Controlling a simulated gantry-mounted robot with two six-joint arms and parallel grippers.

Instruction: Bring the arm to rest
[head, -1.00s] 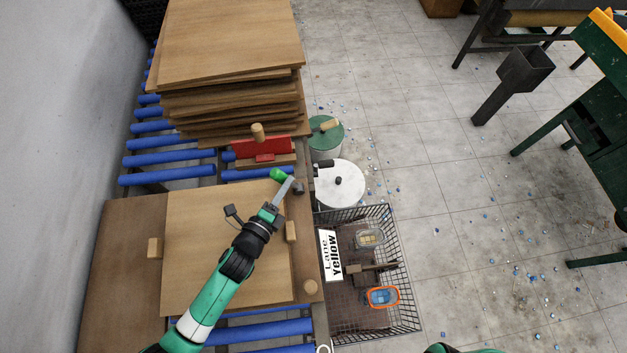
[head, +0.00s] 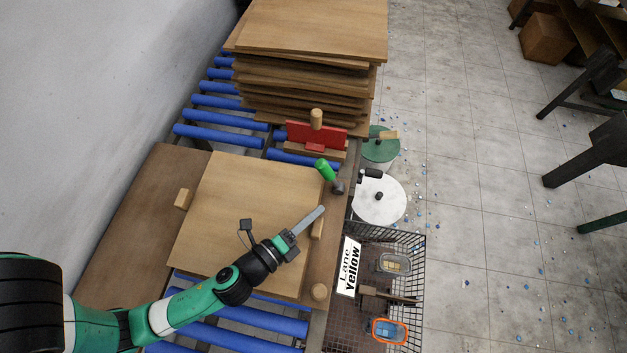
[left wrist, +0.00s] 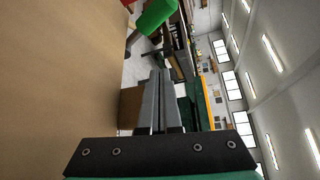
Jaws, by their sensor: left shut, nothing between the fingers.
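My left gripper (head: 309,220) is shut and empty in the head view. It is over the right edge of a light wooden sheet (head: 235,200), close to a small wooden block (head: 317,229). In the left wrist view the two grey fingers (left wrist: 157,100) lie together, with the board surface (left wrist: 60,80) on the left. A green-handled tool (head: 326,170) lies beyond the fingertips on the board's right margin; its green part also shows in the left wrist view (left wrist: 155,14). My right gripper is not in view.
A tall stack of wooden sheets (head: 310,30) stands behind, with a red tool (head: 316,135) before it. A wire basket (head: 421,285) with a "Yellow Lane" card (head: 349,266) and other items is at right. White (head: 379,200) and green (head: 380,147) round containers stand behind the basket.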

